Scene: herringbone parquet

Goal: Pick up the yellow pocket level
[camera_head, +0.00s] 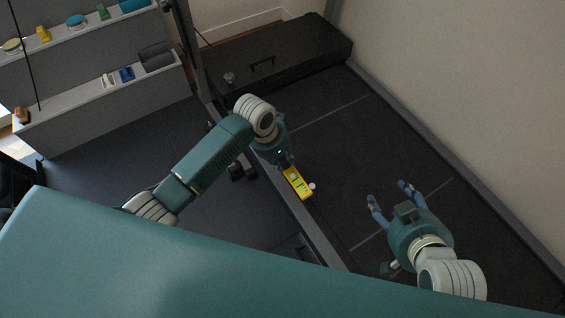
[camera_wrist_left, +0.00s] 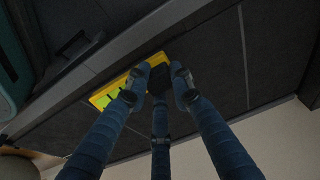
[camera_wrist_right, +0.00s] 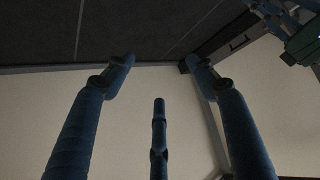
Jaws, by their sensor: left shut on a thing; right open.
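The yellow pocket level (camera_head: 297,183) with green vials is at my left gripper (camera_head: 289,165), over the dark surface beside the grey frame rail. In the left wrist view the level (camera_wrist_left: 103,99) lies across the fingertips, and its far end is partly hidden by them. My left gripper (camera_wrist_left: 158,84) is shut on the level. Whether the level touches the surface below is hard to tell. My right gripper (camera_head: 388,193) is open and empty, to the right of the level. Its spread fingers also show in the right wrist view (camera_wrist_right: 158,78).
A grey rail (camera_head: 318,238) runs along the dark surface's left edge. A small white round thing (camera_head: 312,186) is close beside the level. A black case (camera_head: 265,60) with a handle stands at the back. Shelves (camera_head: 100,93) with small items are at left. A pale wall borders the right.

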